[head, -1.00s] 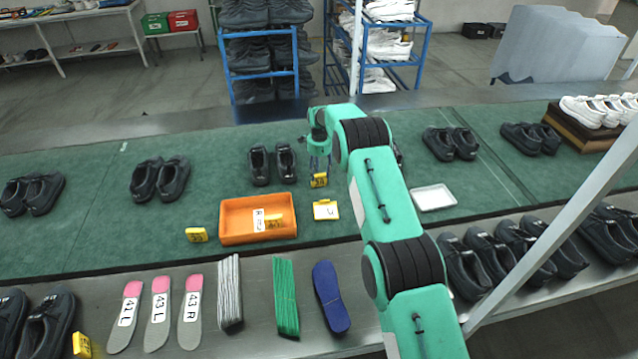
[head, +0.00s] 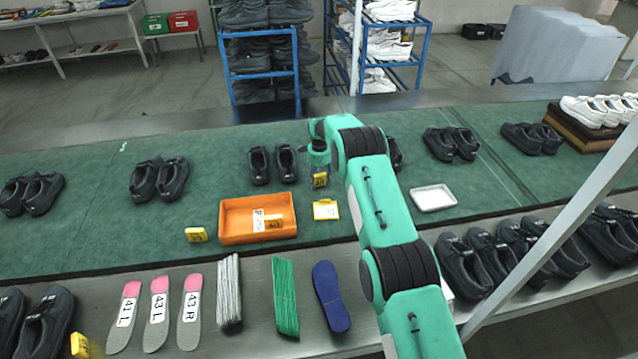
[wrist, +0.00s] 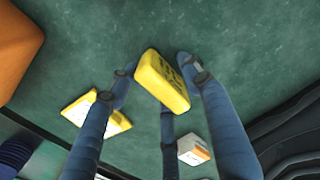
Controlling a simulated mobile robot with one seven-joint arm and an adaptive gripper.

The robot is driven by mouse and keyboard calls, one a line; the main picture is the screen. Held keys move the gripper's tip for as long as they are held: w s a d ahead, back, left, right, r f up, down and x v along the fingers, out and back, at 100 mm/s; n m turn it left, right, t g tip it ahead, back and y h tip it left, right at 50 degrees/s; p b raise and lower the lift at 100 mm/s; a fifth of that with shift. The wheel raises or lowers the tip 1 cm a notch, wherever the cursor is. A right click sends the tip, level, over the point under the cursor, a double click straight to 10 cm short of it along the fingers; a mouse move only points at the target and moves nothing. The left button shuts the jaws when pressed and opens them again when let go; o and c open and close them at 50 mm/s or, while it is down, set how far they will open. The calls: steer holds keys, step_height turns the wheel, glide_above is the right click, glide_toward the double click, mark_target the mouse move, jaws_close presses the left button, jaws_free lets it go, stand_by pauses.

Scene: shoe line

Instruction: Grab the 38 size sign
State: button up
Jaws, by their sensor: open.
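A small yellow sign (wrist: 162,80) stands on the green conveyor, with dark marks on its face that I cannot read clearly. It also shows in the head view (head: 320,180), below my gripper (head: 318,164). In the wrist view my blue-grey gripper fingers (wrist: 155,66) are spread apart, with the sign between their tips. I cannot tell whether any finger touches it. Other yellow signs are on the belt: one with a white face (head: 325,209), one at the left (head: 196,235) and one in the orange tray (head: 273,222).
The orange tray (head: 226,236) lies left of my gripper. A pair of black shoes (head: 272,165) stands close by on its left. A white tray (head: 433,198) is right of my arm. Insoles (head: 285,300) and more shoes line the near metal shelf.

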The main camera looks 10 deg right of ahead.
mark_target(319, 175)
stand_by(0.5)
jaws_close()
steer(key=shift+r, duration=0.15)
steer(key=shift+w+r, duration=0.1)
steer(key=shift+r, duration=1.3)
steer(key=shift+r+p, duration=0.35)
steer(key=s, duration=0.5)
steer(key=s+p, duration=0.1)
steer(key=s, duration=0.4)
steer(key=s+r, duration=0.1)
steer(key=s, duration=0.5)
steer(key=shift+d+r, duration=0.1)
steer(key=shift+d, duration=0.05)
